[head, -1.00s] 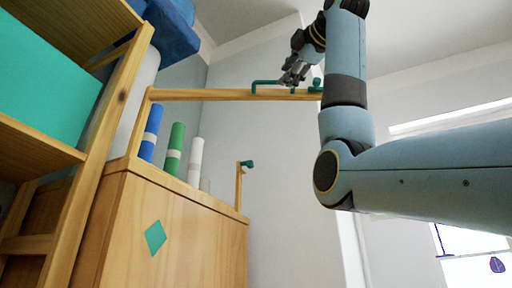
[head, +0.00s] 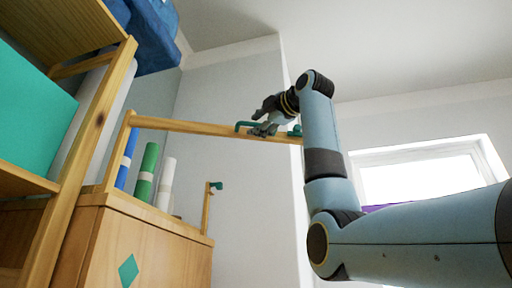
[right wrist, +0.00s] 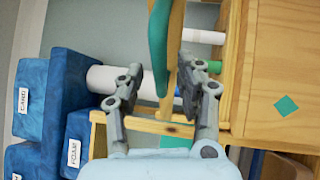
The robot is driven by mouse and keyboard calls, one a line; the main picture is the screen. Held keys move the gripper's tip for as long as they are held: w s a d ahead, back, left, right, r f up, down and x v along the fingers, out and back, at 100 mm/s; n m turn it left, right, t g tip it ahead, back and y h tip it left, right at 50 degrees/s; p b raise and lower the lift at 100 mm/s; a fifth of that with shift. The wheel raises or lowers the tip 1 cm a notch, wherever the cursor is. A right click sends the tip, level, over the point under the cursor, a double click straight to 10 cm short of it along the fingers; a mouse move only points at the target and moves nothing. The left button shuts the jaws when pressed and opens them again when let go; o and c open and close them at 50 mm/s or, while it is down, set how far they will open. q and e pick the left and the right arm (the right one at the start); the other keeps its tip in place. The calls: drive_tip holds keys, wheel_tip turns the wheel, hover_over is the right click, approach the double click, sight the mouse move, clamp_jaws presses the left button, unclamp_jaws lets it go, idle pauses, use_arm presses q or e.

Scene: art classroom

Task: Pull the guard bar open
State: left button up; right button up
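The guard bar (head: 190,127) is a long wooden bar running right from an upright at the cabinet's top. A green handle (head: 242,125) is fixed along it towards its right end. My right gripper (head: 256,123) is at this handle, with its fingers open. In the right wrist view the green handle (right wrist: 159,45) and the wooden bar (right wrist: 176,50) pass between the two spread fingers of the right gripper (right wrist: 161,66). I see gaps beside the fingers, so they do not look closed on the handle. My left gripper is out of view.
The wooden cabinet (head: 150,250) bears blue, green and white rolls (head: 147,168). A short post with a green hook (head: 216,186) stands at its right end, apart from the bar in the picture. Shelving (head: 85,120) is at left. Blue boxes (right wrist: 50,95) show in the wrist view.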

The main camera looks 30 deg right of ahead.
drive_tip(key=shift+w+d+r, duration=0.1)
drive_tip(key=shift+w+d, duration=0.05)
drive_tip(key=shift+w, duration=0.5)
clamp_jaws()
